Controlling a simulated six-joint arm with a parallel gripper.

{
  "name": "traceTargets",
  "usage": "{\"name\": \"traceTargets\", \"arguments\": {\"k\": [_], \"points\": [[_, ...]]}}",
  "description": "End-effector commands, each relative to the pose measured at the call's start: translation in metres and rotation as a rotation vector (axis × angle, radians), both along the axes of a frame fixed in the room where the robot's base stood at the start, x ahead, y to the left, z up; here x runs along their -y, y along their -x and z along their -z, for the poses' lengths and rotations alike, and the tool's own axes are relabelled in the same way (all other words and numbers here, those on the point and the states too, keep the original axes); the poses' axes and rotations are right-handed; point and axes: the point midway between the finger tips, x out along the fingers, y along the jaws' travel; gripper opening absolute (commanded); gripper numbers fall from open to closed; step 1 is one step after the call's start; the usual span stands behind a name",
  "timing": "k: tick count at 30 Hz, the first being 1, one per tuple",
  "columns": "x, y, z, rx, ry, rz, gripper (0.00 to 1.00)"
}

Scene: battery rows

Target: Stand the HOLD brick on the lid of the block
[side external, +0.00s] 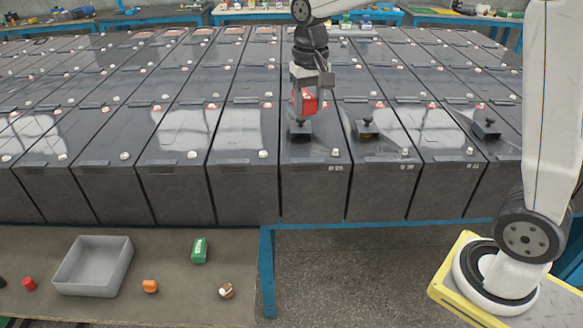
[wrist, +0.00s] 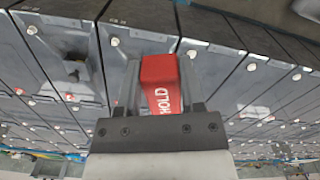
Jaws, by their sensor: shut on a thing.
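My gripper (side external: 304,104) is shut on the red HOLD brick (side external: 309,99). In the wrist view the brick (wrist: 160,75) sits between both fingers, with its white HOLD lettering facing the camera. In the side view the brick is seen over the front part of a dark battery block's lid (side external: 316,151). A dark fitting (side external: 300,130) on that lid shows just below the brick. I cannot tell whether the brick is touching the lid or held above it.
Rows of similar dark blocks with pale terminals surround it. Dark fittings also stand on neighbouring lids, one to the right (side external: 366,128) and another farther right (side external: 486,127). At the front left, a bench holds a grey tray (side external: 67,287), a green box (side external: 199,250) and small items.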

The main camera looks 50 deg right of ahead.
Motion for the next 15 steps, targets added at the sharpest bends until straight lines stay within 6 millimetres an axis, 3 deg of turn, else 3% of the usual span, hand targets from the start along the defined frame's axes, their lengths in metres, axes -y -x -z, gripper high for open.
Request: {"name": "traceTargets", "arguments": {"k": [15], "points": [[0.12,0.001,0.0,0.002,0.001,-0.299,0.0]]}}
